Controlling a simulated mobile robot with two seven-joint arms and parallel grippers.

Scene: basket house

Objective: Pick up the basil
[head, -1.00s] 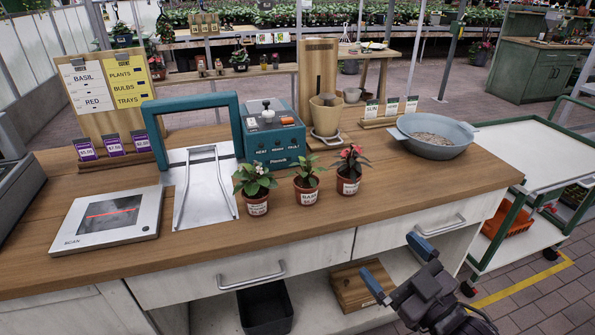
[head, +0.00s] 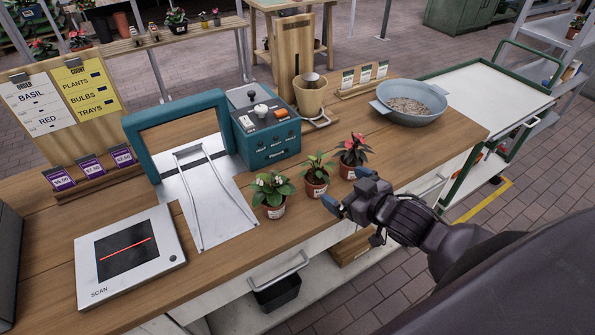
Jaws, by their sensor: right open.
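Three small potted plants stand in a row on the wooden counter. The basil (head: 316,183) is the middle one, a green leafy plant in a terracotta pot with a white label. A white-flowered plant (head: 272,191) stands to its left, and a pink-red flowered plant (head: 354,153) to its right. My right gripper (head: 347,188) is open and empty, close to the right of the basil, with its blue-tipped fingers pointing left toward the pots. One finger is near the basil pot's lower right side; I cannot tell whether it touches. My left gripper is not in view.
A teal frame (head: 133,134) and teal box (head: 268,140) stand behind the plants. A scanner (head: 169,253) lies at left. A tan pot (head: 308,96) and a blue-grey bowl (head: 419,116) stand farther back. The counter in front of the basil is clear.

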